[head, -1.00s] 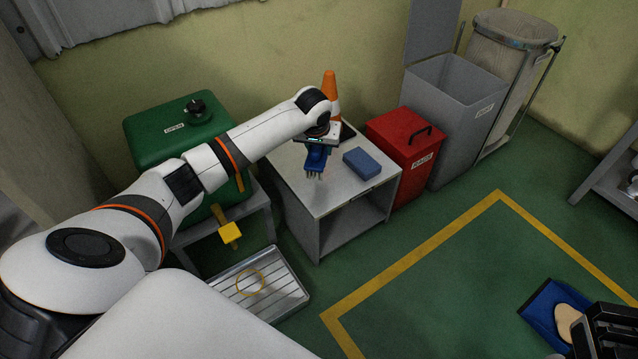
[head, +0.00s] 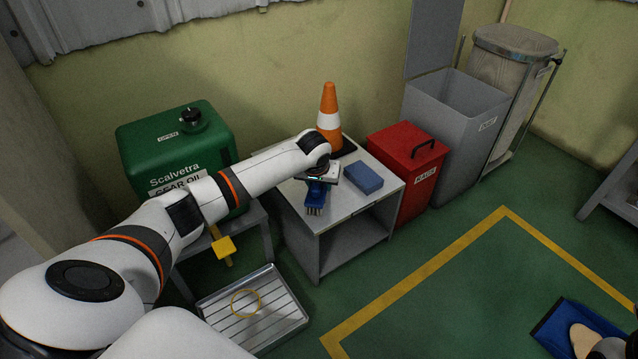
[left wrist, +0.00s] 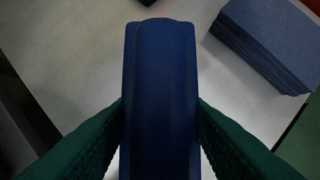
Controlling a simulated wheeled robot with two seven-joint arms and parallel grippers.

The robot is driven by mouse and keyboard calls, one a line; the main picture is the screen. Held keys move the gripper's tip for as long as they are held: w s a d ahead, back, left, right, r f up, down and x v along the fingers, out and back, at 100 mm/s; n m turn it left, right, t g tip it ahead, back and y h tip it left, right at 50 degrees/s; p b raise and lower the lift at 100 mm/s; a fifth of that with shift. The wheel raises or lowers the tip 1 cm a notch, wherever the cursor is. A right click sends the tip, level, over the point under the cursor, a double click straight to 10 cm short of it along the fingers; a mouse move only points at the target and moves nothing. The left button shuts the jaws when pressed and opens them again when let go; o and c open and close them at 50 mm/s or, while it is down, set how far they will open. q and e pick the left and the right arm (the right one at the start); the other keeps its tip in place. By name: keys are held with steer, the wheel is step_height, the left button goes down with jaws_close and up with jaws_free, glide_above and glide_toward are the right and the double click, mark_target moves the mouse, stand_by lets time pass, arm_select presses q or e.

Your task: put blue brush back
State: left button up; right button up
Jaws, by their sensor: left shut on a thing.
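The blue brush (head: 316,195) is held in my left gripper (head: 318,180), with its bristles pointing down over the front left part of the grey stand's top (head: 340,205). I cannot tell whether the bristles touch the top. In the left wrist view the brush's blue body (left wrist: 160,100) fills the middle, between the two green fingers shut on it. A dark part at the bottom right corner of the head view may be my right gripper (head: 615,347); it is cut off and its jaws do not show.
A blue block (head: 363,177) lies right of the brush on the stand; an orange cone (head: 329,105) stands behind. A green drum (head: 165,150) is left, a red bin (head: 402,180) right. A metal tray (head: 280,325) and blue dustpan (head: 560,325) lie low in view.

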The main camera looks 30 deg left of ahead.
arm_select(q)
steer(key=o, duration=0.9)
steer(key=shift+f, duration=0.1)
